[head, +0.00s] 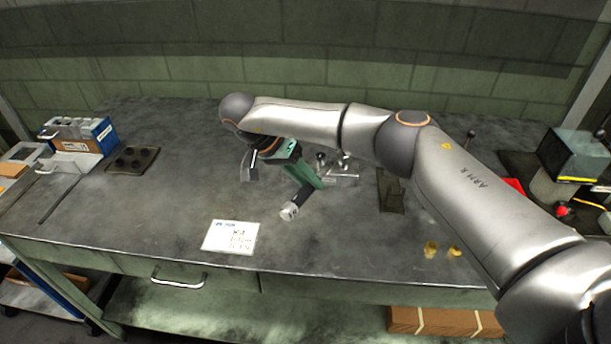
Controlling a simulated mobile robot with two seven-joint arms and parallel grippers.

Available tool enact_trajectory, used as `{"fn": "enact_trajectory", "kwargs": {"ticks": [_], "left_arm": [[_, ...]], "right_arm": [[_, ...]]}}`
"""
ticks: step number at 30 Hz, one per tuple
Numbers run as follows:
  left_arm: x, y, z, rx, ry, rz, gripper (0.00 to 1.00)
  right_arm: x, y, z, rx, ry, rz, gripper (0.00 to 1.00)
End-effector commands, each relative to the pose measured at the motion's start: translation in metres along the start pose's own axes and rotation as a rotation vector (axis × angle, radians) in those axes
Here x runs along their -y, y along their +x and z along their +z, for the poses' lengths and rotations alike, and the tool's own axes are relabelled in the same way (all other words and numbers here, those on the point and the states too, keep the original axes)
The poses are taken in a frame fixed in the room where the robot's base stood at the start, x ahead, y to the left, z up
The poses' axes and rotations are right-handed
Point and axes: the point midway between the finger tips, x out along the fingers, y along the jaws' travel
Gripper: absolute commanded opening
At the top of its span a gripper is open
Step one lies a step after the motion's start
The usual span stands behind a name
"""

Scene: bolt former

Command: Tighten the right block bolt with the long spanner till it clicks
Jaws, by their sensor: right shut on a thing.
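My right gripper (266,166) is over the middle of the bench, partly hidden by its own wrist. The tool's grey end points toward the bench front. A small metal block (343,175) with upright bolt-like parts stands just right of the gripper, partly behind my right arm. I cannot tell which part is the right block bolt, nor whether the spanner touches it. My left gripper is not in view.
A white printed card (231,236) lies near the front of the grey bench (130,220). A dark pad with round hollows (132,160) and a blue box (98,133) are at left. Small yellow pieces (431,250) lie at front right. The front left of the bench is clear.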

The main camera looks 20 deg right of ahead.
Motion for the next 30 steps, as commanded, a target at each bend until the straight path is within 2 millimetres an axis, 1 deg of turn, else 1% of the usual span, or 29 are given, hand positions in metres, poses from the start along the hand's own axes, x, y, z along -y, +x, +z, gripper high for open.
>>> {"fn": "enact_trajectory", "kwargs": {"ticks": [1,12,30], "left_arm": [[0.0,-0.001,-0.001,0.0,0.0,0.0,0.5],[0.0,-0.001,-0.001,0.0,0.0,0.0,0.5],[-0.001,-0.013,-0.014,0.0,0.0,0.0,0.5]], "right_arm": [[-0.002,0.001,-0.002,-0.002,0.007,0.007,0.0],[-0.003,0.0,-0.002,0.0,0.007,0.01,0.0],[-0.013,-0.019,-0.009,0.0,0.006,0.007,0.0]]}}
